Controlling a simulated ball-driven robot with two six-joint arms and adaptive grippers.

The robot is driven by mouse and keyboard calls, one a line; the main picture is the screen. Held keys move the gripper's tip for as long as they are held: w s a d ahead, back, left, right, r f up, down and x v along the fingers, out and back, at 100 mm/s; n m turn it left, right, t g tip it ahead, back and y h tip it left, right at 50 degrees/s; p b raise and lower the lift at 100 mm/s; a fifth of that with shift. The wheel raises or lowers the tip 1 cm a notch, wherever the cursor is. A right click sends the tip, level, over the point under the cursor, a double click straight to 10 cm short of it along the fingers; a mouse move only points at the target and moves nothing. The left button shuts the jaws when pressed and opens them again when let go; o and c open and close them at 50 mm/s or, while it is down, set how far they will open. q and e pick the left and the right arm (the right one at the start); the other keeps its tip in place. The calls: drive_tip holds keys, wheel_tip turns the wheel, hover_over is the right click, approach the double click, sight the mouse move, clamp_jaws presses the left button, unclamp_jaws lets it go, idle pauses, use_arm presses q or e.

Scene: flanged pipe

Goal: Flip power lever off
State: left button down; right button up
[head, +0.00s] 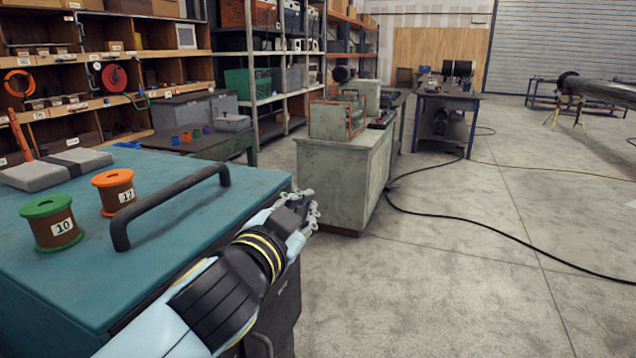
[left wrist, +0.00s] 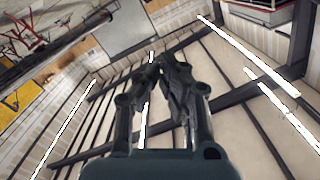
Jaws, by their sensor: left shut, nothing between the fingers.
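I cannot make out a power lever in either view. My left gripper (head: 309,208) is at the middle of the head view, beside the right edge of the teal-topped cabinet. The left wrist view shows its fingers (left wrist: 162,66) closed together, with nothing between them and the ceiling behind. A grey-green box with an orange-edged frame (head: 337,118) stands on a pale cabinet (head: 342,178) beyond the gripper. Whether it bears the lever is too small to tell. My right gripper is not in view.
The teal cabinet top (head: 60,285) carries a black bar handle (head: 172,198), a green spool (head: 51,223), an orange spool (head: 115,192) and grey blocks (head: 55,168). A black cable (head: 470,220) crosses the floor. Open concrete floor lies to the right. Shelves line the left wall.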

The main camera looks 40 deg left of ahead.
use_arm(q)
drive_tip(key=w+a+f, duration=0.2)
drive_tip(key=w, duration=0.3)
drive_tip(key=w+a+f+p, duration=0.1)
drive_tip(key=w+a, duration=0.1)
drive_tip(key=w, duration=0.3)
drive_tip(key=shift+a+f, duration=0.35)
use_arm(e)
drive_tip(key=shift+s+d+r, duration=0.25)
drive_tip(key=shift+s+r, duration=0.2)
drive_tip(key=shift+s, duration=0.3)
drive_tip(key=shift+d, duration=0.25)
use_arm(q)
drive_tip(key=shift+w+d+f+m+b, duration=0.1)
drive_tip(key=shift+d+f+m+b, duration=0.2)
drive_tip(key=shift+b, duration=0.15)
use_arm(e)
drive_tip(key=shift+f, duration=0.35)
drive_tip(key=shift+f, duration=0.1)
use_arm(q)
drive_tip(key=shift+f, duration=0.2)
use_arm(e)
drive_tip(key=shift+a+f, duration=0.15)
